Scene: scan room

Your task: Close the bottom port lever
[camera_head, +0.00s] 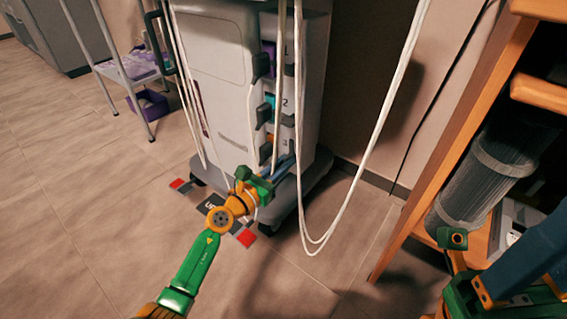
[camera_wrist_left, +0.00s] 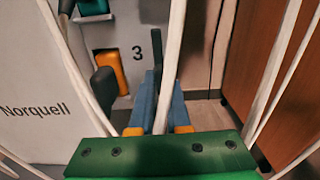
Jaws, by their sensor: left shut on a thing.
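The white machine (camera_head: 215,80) has numbered ports down its side. The bottom port, marked 3, holds an orange connector (camera_wrist_left: 113,68), with a dark grey lever (camera_wrist_left: 103,86) beside it in the left wrist view. My left gripper (camera_head: 283,165) is low in front of this port. Its blue fingers (camera_wrist_left: 163,100) are to the right of the lever, apart from it in the picture. A white cable (camera_wrist_left: 172,50) runs down between the fingers, and they seem shut on it. My right arm shows at the lower right, but its fingertips cannot be made out.
Several white cables (camera_head: 389,105) hang in front of the machine and loop toward the floor. A wooden shelf (camera_head: 420,190) with a grey cylinder (camera_head: 480,180) stands at the right. A trolley (camera_head: 125,70) and a purple bin (camera_head: 150,105) stand at the back left. The left floor is clear.

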